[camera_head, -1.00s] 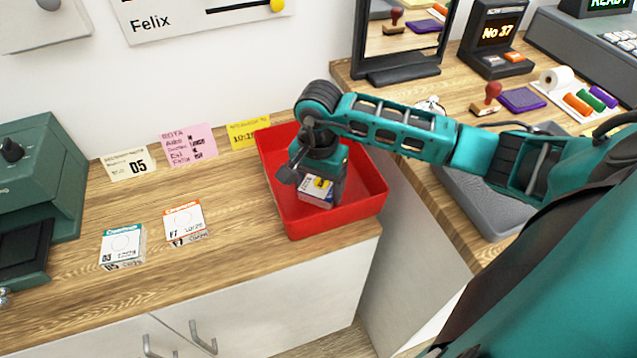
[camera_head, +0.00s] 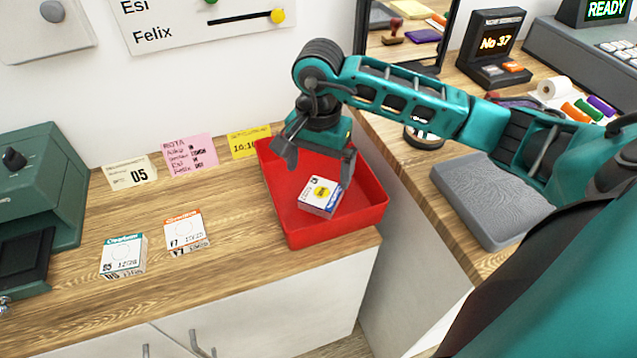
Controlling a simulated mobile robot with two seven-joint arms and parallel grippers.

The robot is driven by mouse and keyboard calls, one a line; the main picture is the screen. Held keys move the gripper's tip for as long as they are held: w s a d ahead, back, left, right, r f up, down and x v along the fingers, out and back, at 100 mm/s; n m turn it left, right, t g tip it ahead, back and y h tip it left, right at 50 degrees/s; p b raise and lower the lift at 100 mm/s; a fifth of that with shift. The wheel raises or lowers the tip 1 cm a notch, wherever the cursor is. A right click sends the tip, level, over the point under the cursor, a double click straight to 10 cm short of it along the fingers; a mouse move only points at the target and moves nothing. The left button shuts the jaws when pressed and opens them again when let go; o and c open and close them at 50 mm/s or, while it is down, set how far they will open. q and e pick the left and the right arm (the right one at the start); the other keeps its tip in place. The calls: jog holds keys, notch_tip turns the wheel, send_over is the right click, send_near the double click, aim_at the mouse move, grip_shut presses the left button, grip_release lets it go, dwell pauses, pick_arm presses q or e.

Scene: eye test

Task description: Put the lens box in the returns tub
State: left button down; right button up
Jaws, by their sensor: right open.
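The red tub (camera_head: 362,222) stands on the wooden counter near its right end. A small white and blue lens box with a yellow spot (camera_head: 320,196) lies in the tub, on its floor. My right gripper (camera_head: 318,168) is above the tub, fingers spread and pointing down. It is open, and the box lies below the fingers, apart from them. Two more boxes lie on the counter to the left: one with a teal label (camera_head: 123,255) and one with an orange label (camera_head: 185,231). My left gripper is not in view.
A green machine (camera_head: 40,185) stands at the counter's left end. The front of the counter is clear.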

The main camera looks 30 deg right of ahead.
notch_tip(320, 180, up, 4)
jog(key=shift+r, duration=0.1)
dwell(0.6)
